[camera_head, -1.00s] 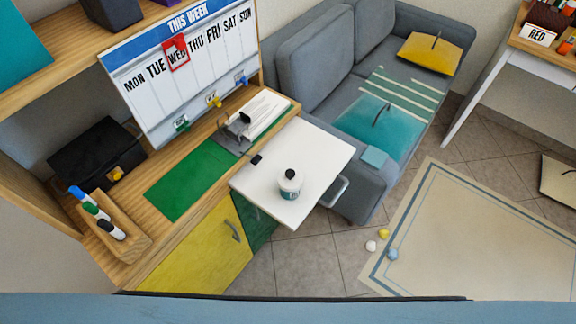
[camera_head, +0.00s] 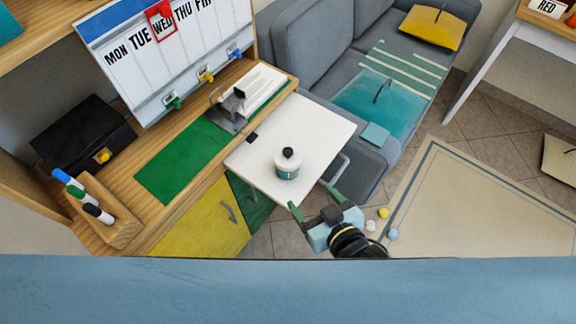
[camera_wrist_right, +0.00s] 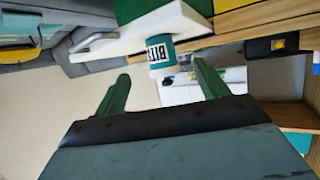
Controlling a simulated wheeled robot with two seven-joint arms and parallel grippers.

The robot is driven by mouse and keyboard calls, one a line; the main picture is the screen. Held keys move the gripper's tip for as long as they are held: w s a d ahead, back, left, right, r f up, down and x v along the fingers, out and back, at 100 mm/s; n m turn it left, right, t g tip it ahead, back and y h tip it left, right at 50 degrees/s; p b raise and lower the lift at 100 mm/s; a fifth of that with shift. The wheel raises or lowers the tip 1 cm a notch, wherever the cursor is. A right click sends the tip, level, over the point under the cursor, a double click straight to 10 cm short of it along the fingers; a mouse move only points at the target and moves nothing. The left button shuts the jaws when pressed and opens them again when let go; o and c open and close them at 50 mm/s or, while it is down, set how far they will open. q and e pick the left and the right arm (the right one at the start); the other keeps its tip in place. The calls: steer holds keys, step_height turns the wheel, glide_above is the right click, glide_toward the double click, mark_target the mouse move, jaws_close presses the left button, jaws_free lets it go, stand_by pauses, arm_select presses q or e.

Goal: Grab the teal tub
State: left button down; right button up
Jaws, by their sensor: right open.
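The teal tub (camera_head: 287,170) is a small round tub with a white upper part, a teal band and a black knob on top. It stands upright on the white pull-out board (camera_head: 316,126). In the right wrist view, which is turned over, the tub (camera_wrist_right: 160,50) shows the letters BITS. My right gripper (camera_head: 308,195) is open, with green fingers, just in front of the tub at the board's front edge. In the wrist view the tub lies beyond and between the fingertips (camera_wrist_right: 160,72), apart from them. My left gripper is not in view.
A grey handle (camera_head: 338,168) sticks out at the board's right side. The wooden desk (camera_head: 190,130) with a green mat and a black box (camera_head: 84,134) lies left. A grey sofa (camera_head: 350,170) stands close behind right. Small balls (camera_head: 383,213) lie on the floor.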

mark_target(293, 172)
steer(key=b+x, duration=0.1)
steer(key=x, duration=0.6)
steer(key=shift+w+a+r, duration=0.1)
steer(key=shift+r, duration=0.1)
steer(key=shift+b+x, duration=0.3)
steer(key=shift+x, duration=0.55)
steer(key=x, duration=0.2)
steer(key=b+x, duration=0.1)
steer(key=shift+w+a, duration=0.1)
steer(key=shift+w, duration=0.35)
steer(key=shift+w+a, duration=0.15)
steer(key=shift+w, duration=0.05)
steer(key=c, duration=1.2)
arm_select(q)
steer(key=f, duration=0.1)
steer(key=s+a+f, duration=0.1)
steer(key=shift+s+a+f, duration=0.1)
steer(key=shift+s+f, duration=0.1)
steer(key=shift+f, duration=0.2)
arm_select(e)
steer(key=shift+r, duration=0.1)
steer(key=shift+c, duration=0.6)
